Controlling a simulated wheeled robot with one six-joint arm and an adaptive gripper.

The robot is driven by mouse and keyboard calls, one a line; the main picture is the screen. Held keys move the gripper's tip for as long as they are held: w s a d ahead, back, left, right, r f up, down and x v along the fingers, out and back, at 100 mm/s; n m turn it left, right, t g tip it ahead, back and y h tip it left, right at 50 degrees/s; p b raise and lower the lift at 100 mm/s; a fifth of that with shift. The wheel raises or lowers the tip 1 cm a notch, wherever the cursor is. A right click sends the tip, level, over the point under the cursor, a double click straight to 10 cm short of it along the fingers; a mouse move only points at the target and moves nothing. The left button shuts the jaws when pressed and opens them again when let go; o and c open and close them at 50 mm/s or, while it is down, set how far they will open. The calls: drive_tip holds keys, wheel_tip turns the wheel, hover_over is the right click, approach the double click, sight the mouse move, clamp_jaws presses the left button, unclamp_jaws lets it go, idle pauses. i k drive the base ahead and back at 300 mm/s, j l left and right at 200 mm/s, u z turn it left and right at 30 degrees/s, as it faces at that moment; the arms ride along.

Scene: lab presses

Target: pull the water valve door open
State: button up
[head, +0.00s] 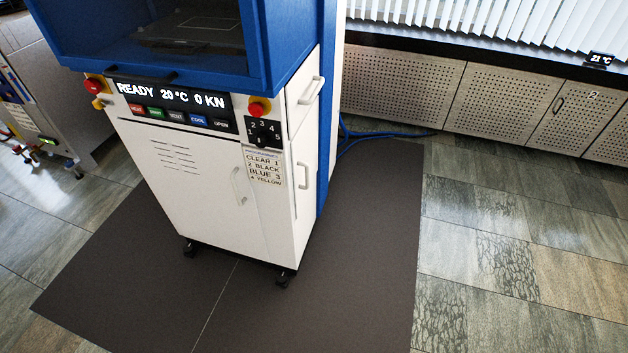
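A blue and white press cabinet (205,165) stands on a dark mat. Its white front door (205,190) has a vertical handle (238,187) and looks closed. Its narrow right side has another handle (302,176) low down and a drawer-like panel with a handle (312,90) above. Along the back wall, one perforated panel (580,115) has a small handle (558,105) and also looks closed. No label I can read names the water valve door, so I cannot tell which of these it is. My gripper is not in view.
The dark mat (370,230) and tiled floor (500,270) right of the press are clear. Blue hoses (385,134) run on the floor behind it. Another machine (45,100) stands at the left edge. A small 21 °C display (599,60) sits on the window ledge.

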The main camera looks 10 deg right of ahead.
sight(304, 144)
drive_tip(key=i+l+z, duration=0.1)
drive_tip(key=i+z, duration=0.25)
drive_tip(key=i, duration=0.7)
